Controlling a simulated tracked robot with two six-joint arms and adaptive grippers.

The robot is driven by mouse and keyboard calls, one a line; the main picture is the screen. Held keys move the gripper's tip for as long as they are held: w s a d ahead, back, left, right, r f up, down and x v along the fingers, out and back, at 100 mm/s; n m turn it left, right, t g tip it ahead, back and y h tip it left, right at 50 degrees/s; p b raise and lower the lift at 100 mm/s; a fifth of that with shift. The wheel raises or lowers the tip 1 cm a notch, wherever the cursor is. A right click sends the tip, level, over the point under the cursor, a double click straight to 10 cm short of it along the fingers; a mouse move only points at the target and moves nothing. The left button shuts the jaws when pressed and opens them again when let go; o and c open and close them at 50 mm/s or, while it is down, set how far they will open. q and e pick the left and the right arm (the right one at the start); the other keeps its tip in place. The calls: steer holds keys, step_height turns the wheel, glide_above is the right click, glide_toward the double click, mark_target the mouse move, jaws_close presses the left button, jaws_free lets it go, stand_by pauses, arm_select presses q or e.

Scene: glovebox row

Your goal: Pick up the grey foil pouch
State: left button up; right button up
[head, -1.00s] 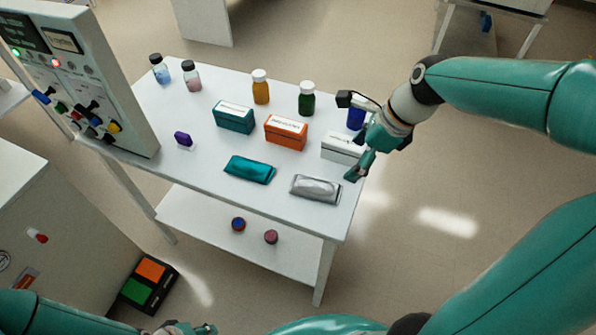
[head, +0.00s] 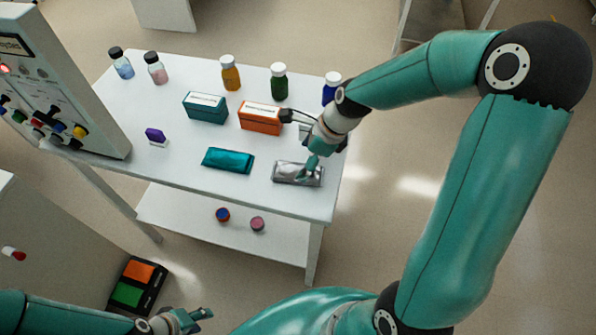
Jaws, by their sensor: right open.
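The grey foil pouch (head: 288,173) lies flat near the front right edge of the white table. My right gripper (head: 308,168) is open, with its fingers at the right half of the pouch and partly covering it. I cannot tell whether the fingers touch the pouch. My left gripper (head: 198,318) is low at the bottom of the head view, away from the table. It is too small and angled to tell whether it is open or shut.
A teal pouch (head: 228,160) lies left of the grey one. Behind stand a teal box (head: 205,108), an orange box (head: 260,118) and several bottles. A white box (head: 304,131) is mostly hidden behind my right gripper. A control panel (head: 60,90) stands at the left.

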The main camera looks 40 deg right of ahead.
mark_target(298, 171)
steer(key=x, duration=0.4)
steer(key=shift+f, duration=0.45)
steer(key=c, duration=1.3)
steer(key=shift+r, duration=0.1)
